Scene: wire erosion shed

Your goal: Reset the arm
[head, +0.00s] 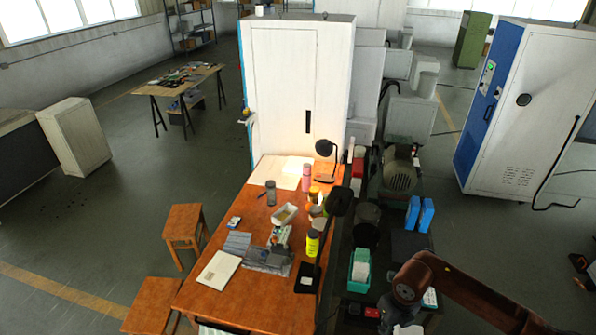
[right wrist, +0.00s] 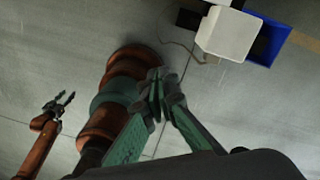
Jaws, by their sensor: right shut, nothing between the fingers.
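My right arm (head: 470,295) comes in at the lower right of the head view, a brown-orange link with a rounded joint beside the dark bench. My right gripper (right wrist: 162,88) shows in the right wrist view, its green fingers together and empty, with bare floor behind. Brown and green rounded arm links of mine lie just left of it. My left gripper (right wrist: 60,103) shows small at the left of the right wrist view, its dark fingers apart with nothing between them. I cannot make out the left gripper in the head view.
A wooden table (head: 245,300) holds bottles, a lamp and papers. A dark bench beside it holds a green bin (head: 359,271) and blue boxes (head: 427,215). A blue-and-white cabinet (head: 520,110) stands right. In the wrist view, a white-and-blue cabinet (right wrist: 228,33) stands upper right.

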